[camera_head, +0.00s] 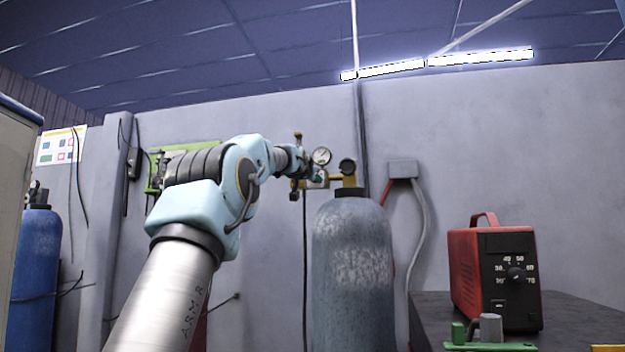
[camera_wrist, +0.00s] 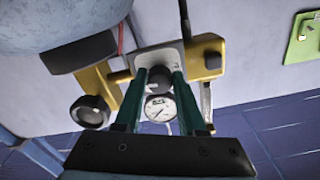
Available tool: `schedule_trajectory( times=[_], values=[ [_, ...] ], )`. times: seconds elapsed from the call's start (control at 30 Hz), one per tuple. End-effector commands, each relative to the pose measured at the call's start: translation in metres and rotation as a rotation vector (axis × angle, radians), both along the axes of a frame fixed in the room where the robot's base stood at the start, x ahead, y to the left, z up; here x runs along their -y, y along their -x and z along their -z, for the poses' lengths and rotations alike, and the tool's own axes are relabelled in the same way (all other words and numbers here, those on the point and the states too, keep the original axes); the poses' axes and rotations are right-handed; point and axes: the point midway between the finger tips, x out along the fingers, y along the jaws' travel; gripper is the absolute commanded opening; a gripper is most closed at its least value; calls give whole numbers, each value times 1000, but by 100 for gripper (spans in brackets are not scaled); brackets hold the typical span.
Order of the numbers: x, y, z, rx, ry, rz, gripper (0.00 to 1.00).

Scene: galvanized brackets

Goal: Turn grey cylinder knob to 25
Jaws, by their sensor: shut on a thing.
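The grey cylinder (camera_head: 352,270) stands upright against the wall in the head view, with a brass regulator (camera_head: 336,179) on its top. Its rounded end also shows at the upper left of the wrist view (camera_wrist: 60,25). My gripper (camera_head: 314,176) reaches the regulator from the left. In the wrist view, the teal fingers of my gripper (camera_wrist: 160,76) are shut on a dark round knob (camera_wrist: 160,82), one on each side. A white-faced gauge (camera_wrist: 160,108) shows between the fingers; its reading is too small to tell.
A red box with a dial (camera_head: 495,270) stands on a dark bench (camera_head: 580,320) at the right. A blue cylinder (camera_head: 36,255) is at the far left. A grey wall box (camera_head: 402,169) with a hanging conduit is right of the regulator. A green panel (camera_head: 160,170) is behind my arm.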

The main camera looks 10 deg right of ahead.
Motion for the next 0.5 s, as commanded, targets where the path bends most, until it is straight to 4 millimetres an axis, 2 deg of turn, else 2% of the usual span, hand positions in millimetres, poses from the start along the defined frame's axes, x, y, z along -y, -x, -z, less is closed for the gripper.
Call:
schedule_trajectory(
  times=[0.5],
  values=[
    [0,-1,4,10,-40,1,0]
  ],
)
